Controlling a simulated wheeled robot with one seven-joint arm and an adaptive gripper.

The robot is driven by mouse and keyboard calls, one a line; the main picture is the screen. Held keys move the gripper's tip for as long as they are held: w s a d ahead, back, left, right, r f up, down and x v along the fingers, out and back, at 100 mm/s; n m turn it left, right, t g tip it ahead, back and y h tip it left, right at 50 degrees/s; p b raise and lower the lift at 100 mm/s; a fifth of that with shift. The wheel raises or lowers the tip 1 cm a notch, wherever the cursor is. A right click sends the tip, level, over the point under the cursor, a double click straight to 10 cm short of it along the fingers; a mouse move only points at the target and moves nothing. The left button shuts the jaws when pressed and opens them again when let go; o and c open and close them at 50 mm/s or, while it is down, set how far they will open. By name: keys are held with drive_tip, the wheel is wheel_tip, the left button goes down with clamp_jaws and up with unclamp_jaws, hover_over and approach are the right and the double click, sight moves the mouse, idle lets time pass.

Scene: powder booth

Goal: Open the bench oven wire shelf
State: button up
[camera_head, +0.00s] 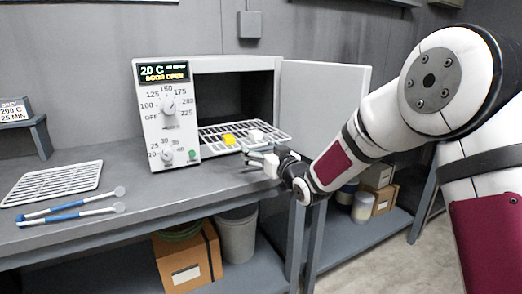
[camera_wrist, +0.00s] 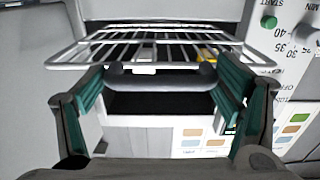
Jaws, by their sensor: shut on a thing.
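The white bench oven (camera_head: 180,120) stands on the bench with its door (camera_head: 325,100) swung open to the right; its display reads 20 C and DOOR OPEN. The wire shelf (camera_head: 220,146) shows in the oven's opening, its front part sticking out past the front. It also shows in the wrist view (camera_wrist: 105,50). A yellow block (camera_head: 229,139) and a white block (camera_head: 255,135) are on it. My gripper (camera_wrist: 160,78) is at the shelf's front edge, its fingers at both ends of a dark grey bar (camera_wrist: 160,74), the shelf's handle. The gripper hides part of the front edge.
A spare wire rack (camera_head: 55,183) and two blue-handled tools (camera_head: 75,211) lie on the bench at left. A cardboard box (camera_head: 188,262) and a grey bin (camera_head: 238,238) are under the bench. The open door stands close to my arm.

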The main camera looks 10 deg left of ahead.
drive_tip(key=shift+d+r, duration=0.1)
drive_tip(key=shift+r, duration=0.1)
drive_tip(key=o, duration=1.4)
drive_tip(key=v, duration=1.2)
drive_tip(key=shift+w+f, duration=0.1)
drive_tip(key=shift+f, duration=0.1)
drive_tip(key=shift+d, duration=0.1)
